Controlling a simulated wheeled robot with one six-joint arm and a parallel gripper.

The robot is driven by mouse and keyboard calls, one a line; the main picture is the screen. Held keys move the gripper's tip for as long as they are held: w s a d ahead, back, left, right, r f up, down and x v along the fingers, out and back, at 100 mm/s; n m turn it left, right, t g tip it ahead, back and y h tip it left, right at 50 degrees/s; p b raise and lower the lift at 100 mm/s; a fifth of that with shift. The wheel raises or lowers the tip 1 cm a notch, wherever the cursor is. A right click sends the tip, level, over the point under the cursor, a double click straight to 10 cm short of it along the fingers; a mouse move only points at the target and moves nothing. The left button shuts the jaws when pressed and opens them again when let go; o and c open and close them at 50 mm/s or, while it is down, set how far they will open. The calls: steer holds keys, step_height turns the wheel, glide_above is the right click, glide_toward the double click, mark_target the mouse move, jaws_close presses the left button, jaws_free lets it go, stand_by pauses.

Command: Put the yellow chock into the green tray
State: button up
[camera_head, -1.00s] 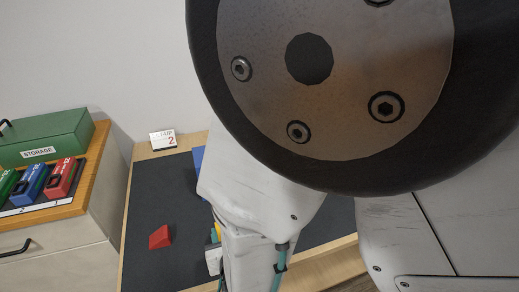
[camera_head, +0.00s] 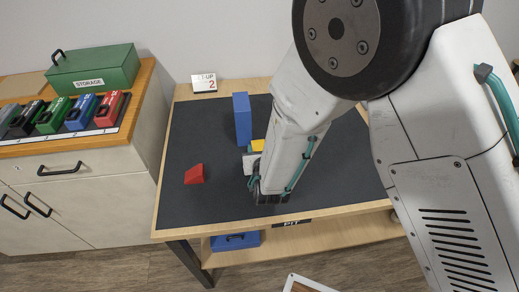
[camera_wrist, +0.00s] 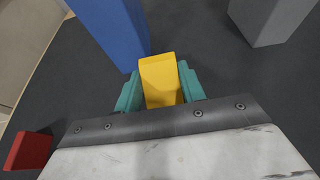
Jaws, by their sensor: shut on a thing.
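The yellow chock (camera_wrist: 160,80) sits between the teal fingers of my gripper (camera_wrist: 158,88) in the wrist view. My gripper is shut on it. In the head view only a small yellow patch (camera_head: 257,145) of the chock shows beside my arm, over the dark table mat. I cannot tell whether it touches the mat. No green tray can be made out in either view.
A blue block (camera_head: 242,118) stands just behind the chock, and a red wedge (camera_head: 194,174) lies to its left. A grey block (camera_wrist: 268,20) stands at the wrist view's upper right. A cabinet at left bears a green storage box (camera_head: 95,70) and several coloured cases.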

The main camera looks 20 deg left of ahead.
steer(key=shift+f, duration=0.2)
steer(key=o, duration=1)
steer(key=shift+r, duration=0.1)
